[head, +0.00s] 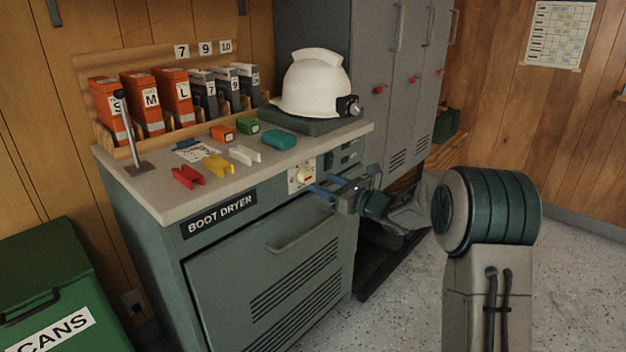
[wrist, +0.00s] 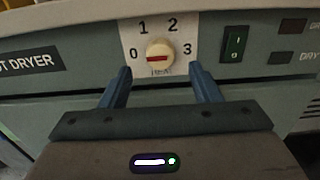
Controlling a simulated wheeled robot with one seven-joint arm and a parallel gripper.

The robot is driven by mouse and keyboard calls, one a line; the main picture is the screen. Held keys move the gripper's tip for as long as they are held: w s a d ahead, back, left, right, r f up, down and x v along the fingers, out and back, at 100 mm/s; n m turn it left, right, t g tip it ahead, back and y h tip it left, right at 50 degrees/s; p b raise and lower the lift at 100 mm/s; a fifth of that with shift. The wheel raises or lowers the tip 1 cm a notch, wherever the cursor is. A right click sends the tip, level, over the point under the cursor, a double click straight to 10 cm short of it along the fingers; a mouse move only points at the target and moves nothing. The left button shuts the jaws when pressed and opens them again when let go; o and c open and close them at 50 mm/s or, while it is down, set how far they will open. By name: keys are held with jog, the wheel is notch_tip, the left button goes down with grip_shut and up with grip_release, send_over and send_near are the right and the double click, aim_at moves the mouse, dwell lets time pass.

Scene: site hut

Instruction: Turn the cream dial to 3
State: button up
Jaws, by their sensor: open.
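The cream dial (wrist: 160,52) sits on a white plate marked 0, 1, 2 and 3 on the front of the boot dryer (head: 225,255). A red bar lies nearly level across the dial; I cannot tell which end is the pointer. The dial also shows in the head view (head: 304,177). My gripper (wrist: 160,75) is open and empty. Its two blue fingers point at the panel, one to each side of the dial and slightly below it in the wrist view. They look apart from the dial. My gripper also shows in the head view (head: 321,187).
A green rocker switch (wrist: 234,42) is right of the dial. A handle (head: 298,237) sticks out below the panel. The dryer top holds coloured clips, small boxes, a lever (head: 127,130) and a white helmet (head: 312,84). Grey lockers (head: 385,60) stand behind on the right.

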aim_at(309, 176)
jog(key=x, duration=0.5)
jog(key=shift+w+a, duration=0.1)
jog(key=c, duration=1)
